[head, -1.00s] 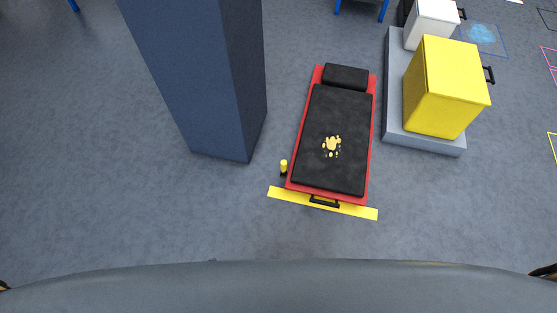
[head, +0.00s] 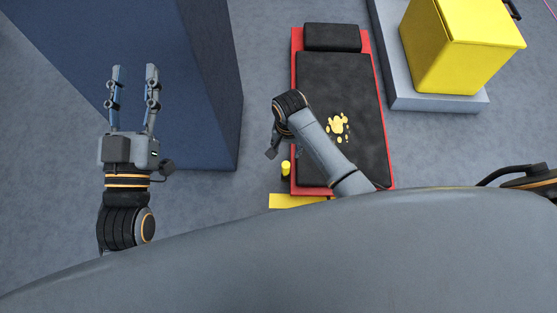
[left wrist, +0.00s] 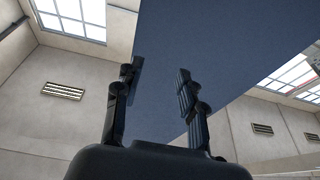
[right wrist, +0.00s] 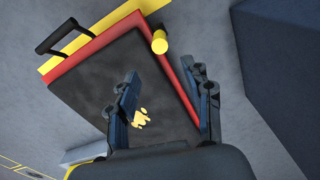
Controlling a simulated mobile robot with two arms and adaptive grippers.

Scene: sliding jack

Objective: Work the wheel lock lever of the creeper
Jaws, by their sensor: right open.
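The creeper is a red board (head: 387,150) with a black pad (head: 330,85) and a headrest at the far end. The yellow-capped lever (head: 286,168) stands at its near left corner, on a dark base. The lever (right wrist: 159,42) also shows in the right wrist view, beyond and between the finger directions. My right gripper (right wrist: 166,75) is open and empty above the creeper; in the head view my wrist mostly hides it, just beyond the lever. My left gripper (head: 135,72) is open and empty, in front of the blue pillar.
A large blue pillar (head: 200,70) stands left of the creeper. A yellow bin (head: 455,45) sits on a grey platform (head: 440,104) at the right. A yellow floor strip (head: 290,201) lies at the creeper's near end. A yellow stain (head: 338,126) marks the pad.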

